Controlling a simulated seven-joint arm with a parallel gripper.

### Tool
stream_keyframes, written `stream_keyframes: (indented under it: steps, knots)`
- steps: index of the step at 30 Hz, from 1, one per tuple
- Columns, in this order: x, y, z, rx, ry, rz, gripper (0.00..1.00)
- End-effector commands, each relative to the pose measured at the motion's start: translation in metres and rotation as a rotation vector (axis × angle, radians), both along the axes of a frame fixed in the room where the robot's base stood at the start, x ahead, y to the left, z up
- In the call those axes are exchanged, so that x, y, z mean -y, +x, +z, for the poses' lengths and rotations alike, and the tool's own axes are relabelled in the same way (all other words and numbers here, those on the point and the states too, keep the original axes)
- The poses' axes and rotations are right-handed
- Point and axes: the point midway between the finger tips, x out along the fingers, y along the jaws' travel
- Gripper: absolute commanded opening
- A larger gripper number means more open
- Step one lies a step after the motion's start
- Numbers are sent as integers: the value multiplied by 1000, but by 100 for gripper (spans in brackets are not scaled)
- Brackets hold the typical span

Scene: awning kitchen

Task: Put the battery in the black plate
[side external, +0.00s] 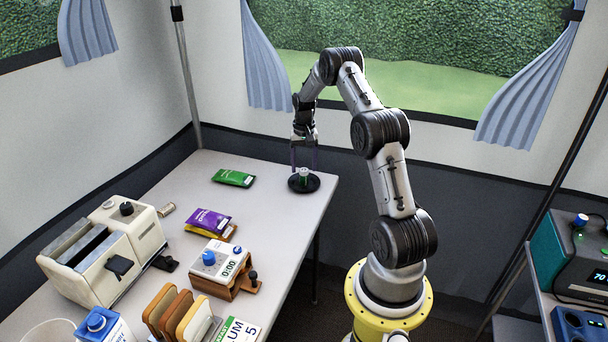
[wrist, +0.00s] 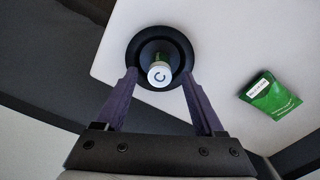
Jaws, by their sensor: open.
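The black plate (side external: 293,187) is round and sits near the table's far right corner; it also shows in the wrist view (wrist: 138,45). A short green and pale cylinder, apparently the battery (side external: 304,174), stands upright in the middle of the plate. In the wrist view the battery (wrist: 160,75) shows its pale round end with a dark mark. My gripper (side external: 305,168) points down over the plate. Its two purple fingers are spread, one on each side of the battery, with a gap to it on both sides in the wrist view (wrist: 160,80).
A green packet (side external: 233,177) lies left of the plate. Purple and yellow packets (side external: 208,220), a timer (side external: 220,262), a toaster (side external: 105,255), a small metallic cylinder (side external: 167,209) and bread slices (side external: 175,315) stand nearer. The table around the plate is clear; its edge is close.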

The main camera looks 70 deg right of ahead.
Motion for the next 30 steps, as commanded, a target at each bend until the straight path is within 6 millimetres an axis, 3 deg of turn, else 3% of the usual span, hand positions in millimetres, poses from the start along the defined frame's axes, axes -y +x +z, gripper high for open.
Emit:
stream_keyframes:
  steps: [6,14,17,20,23,26,30]
  knots:
    - [1,1,45,2,-2,0,70]
    - [0,0,73,0,-1,1,70]
    - [-10,5,87,7,-9,23,70]
    - [-37,17,116,26,-32,85,70]
    - [-84,29,157,59,-65,185,70]
    - [-141,31,196,95,-99,300,70]
    - [-217,17,240,152,-144,457,70]
